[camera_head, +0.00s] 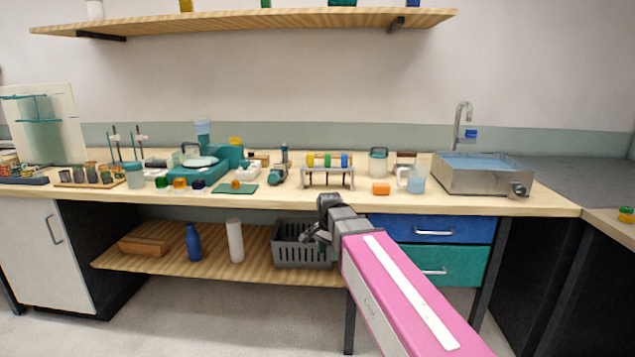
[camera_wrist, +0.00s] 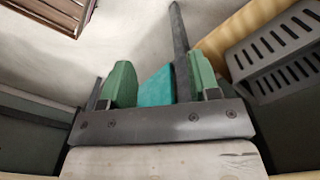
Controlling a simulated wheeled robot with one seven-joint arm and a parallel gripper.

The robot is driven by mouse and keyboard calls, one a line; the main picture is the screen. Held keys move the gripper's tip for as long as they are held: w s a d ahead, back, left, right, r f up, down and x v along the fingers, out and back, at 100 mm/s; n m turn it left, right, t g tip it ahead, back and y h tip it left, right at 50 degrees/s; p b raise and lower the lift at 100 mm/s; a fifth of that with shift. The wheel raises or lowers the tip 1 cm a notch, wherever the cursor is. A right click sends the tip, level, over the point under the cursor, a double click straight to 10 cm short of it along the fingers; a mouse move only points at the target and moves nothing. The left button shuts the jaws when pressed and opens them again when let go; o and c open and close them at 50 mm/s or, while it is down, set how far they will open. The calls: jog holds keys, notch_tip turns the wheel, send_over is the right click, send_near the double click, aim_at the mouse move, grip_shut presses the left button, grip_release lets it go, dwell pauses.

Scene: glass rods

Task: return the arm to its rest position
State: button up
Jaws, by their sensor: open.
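My gripper (camera_head: 314,237) is at the end of my pink and white arm in the head view, in front of the bench and just before the grey basket on the lower shelf. In the wrist view my gripper (camera_wrist: 160,88) shows two green fingers set wide apart, with nothing held between them. A teal patch shows beyond the gap between the fingers; I cannot tell what it is.
The grey slotted basket (camera_head: 288,252) is close beside my gripper, and a grey slotted basket (camera_wrist: 275,55) fills the wrist view's right side. Drawers (camera_head: 432,229) are to the right. The bench top (camera_head: 330,201) above holds lab items and a sink (camera_head: 470,179). Open floor lies in front.

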jog(key=s+d+f+n, duration=0.8)
jog(key=s+d+f, duration=0.3)
jog(key=d+f, duration=0.3)
jog(key=shift+d+f, duration=0.4)
jog(key=shift+f, duration=0.5)
